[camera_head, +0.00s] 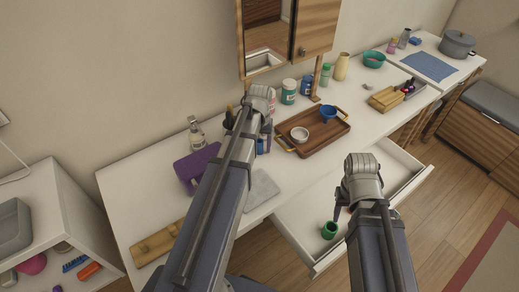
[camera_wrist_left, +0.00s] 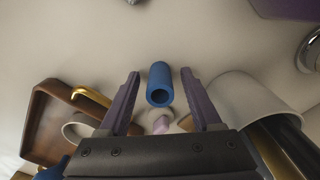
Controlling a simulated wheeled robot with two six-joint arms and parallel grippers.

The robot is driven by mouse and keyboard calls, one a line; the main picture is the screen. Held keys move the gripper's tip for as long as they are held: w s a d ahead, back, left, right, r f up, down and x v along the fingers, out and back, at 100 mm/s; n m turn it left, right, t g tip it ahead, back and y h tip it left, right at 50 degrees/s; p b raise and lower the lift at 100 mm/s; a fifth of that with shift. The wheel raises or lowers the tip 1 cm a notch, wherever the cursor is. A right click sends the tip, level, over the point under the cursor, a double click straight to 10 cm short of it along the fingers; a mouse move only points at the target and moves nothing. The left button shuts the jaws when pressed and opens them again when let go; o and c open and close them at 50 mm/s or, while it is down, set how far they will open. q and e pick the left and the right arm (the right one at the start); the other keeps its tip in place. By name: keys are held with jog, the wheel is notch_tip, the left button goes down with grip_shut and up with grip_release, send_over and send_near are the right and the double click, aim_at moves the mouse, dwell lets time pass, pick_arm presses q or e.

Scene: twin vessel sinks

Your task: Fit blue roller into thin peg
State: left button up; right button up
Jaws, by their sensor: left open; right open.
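The blue roller (camera_wrist_left: 160,85), a hollow tube, shows in the left wrist view between the two spread purple fingers of my left gripper (camera_wrist_left: 160,92). Gaps show on both sides of it, so the fingers do not grip it. A small pale pink piece (camera_wrist_left: 160,124) shows just below the roller; I cannot tell whether it is the thin peg. In the head view my left arm covers most of this spot at the counter. My right gripper (camera_head: 345,205) is open and empty above the open drawer.
A wooden tray (camera_head: 335,128) with a white bowl and blue cup is right of my left arm. A white cylinder (camera_wrist_left: 240,105) stands close to the left fingers. The open drawer (camera_head: 290,235) holds a green cup (camera_head: 329,230).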

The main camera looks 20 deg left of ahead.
pick_arm(q)
jog(key=shift+c, duration=0.3)
grip_shut()
jog(key=shift+r, duration=0.1)
notch_tip(320, 180, up, 10)
jog(key=p, duration=1)
pick_arm(e)
notch_tip(320, 180, up, 10)
